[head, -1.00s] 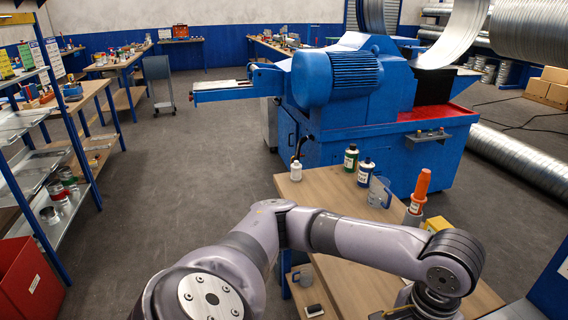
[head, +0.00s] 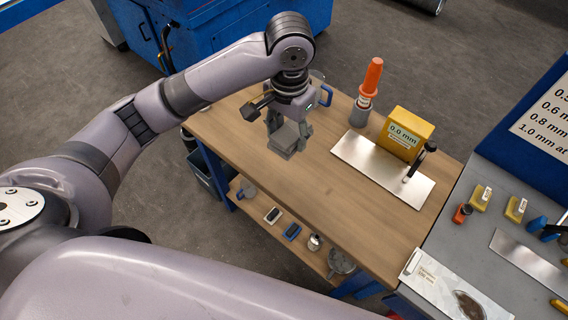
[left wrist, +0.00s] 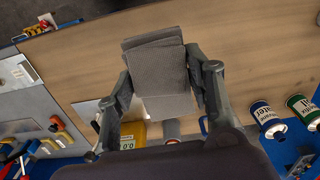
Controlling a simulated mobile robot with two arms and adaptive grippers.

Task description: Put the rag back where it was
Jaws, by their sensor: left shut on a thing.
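The rag (head: 287,137) is a grey folded cloth. My left gripper (head: 289,130) is shut on it and holds it above the left part of the wooden table (head: 300,184). In the left wrist view the rag (left wrist: 158,72) sits between the two fingers of the left gripper (left wrist: 162,88), with the tabletop beyond it. The rag looks apart from the table. My right gripper is not in view.
The table's middle and front are clear. A grey bench (head: 465,240) adjoins at right.

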